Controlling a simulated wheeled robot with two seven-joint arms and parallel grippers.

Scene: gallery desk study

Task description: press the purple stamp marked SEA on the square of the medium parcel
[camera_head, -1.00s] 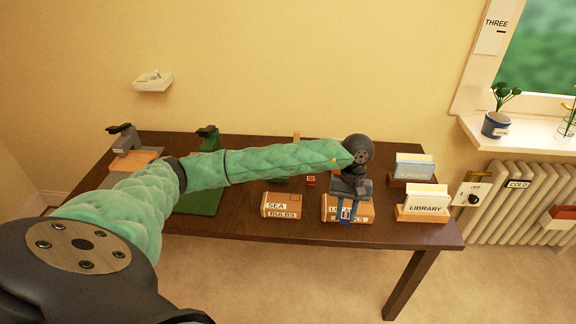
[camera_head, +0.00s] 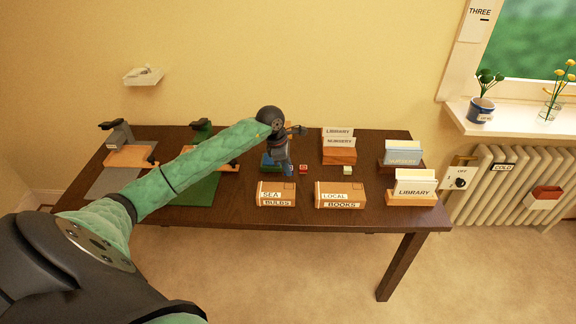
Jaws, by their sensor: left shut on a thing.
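My left gripper (camera_head: 287,170) points down over the middle of the desk, just behind the SEA BULBS parcel. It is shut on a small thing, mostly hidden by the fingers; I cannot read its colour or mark. The brown SEA BULBS parcel (camera_head: 270,196) lies near the front edge, with a square on its top right. A wider LOCAL BOOKS parcel (camera_head: 335,197) lies to its right, also with a square on top. I cannot tell which of them is the medium one. No purple stamp marked SEA can be made out. My right gripper is not in view.
Small red (camera_head: 303,169) and pale green (camera_head: 348,171) blocks stand behind the parcels. A LIBRARY and NURSERY card holder (camera_head: 339,156) stands at the back. Blue NURSERY (camera_head: 402,154) and white LIBRARY (camera_head: 414,187) holders stand right. Presses stand left. Desk between the parcels is narrow.

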